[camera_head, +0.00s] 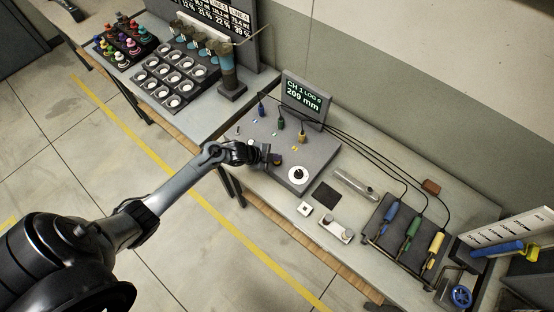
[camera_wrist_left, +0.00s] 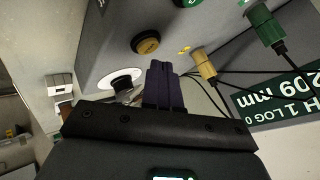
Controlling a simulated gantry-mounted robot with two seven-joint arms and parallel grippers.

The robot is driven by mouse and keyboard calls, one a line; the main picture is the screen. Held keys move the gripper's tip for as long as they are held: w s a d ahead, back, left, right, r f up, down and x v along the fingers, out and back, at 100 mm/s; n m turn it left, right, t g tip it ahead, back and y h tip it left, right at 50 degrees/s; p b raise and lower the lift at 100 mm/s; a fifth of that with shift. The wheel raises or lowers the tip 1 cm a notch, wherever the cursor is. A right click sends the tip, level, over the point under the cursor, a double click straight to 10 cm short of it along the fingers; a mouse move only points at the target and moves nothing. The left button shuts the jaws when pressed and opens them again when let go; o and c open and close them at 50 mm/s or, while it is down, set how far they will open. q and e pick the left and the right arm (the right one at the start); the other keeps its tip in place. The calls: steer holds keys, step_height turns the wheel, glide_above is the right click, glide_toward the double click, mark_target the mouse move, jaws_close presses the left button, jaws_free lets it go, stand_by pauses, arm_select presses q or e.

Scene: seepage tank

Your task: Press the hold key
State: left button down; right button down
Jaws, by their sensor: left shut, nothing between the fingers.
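The grey console (camera_head: 262,134) on the bench has a screen (camera_head: 303,98) reading "CH 1 LOG 0 209 mm". A round amber key with a dark rim (camera_wrist_left: 146,42) shows on the console in the left wrist view; I cannot read its label, so I cannot tell whether it is the hold key. My left gripper (camera_head: 268,157) is low at the console's front part, beside the white knob (camera_head: 298,175). In the wrist view its fingers (camera_wrist_left: 162,72) are together and empty, just short of the amber key in the picture. I cannot tell whether they touch anything. My right gripper is out of view.
Blue, green and yellow plugs (camera_head: 302,137) stand on the console, with cables running right to a rack (camera_head: 380,235). A metal cylinder (camera_head: 355,185) and a black square pad (camera_head: 326,195) lie right of the console. A cup tray (camera_head: 172,82) stands at the back left.

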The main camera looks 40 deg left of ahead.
arm_select(q)
steer(key=shift+r, duration=0.15)
step_height(320, 180, up, 5)
steer(key=p, duration=0.4)
steer(key=shift+p, duration=0.4)
stand_by(0.6)
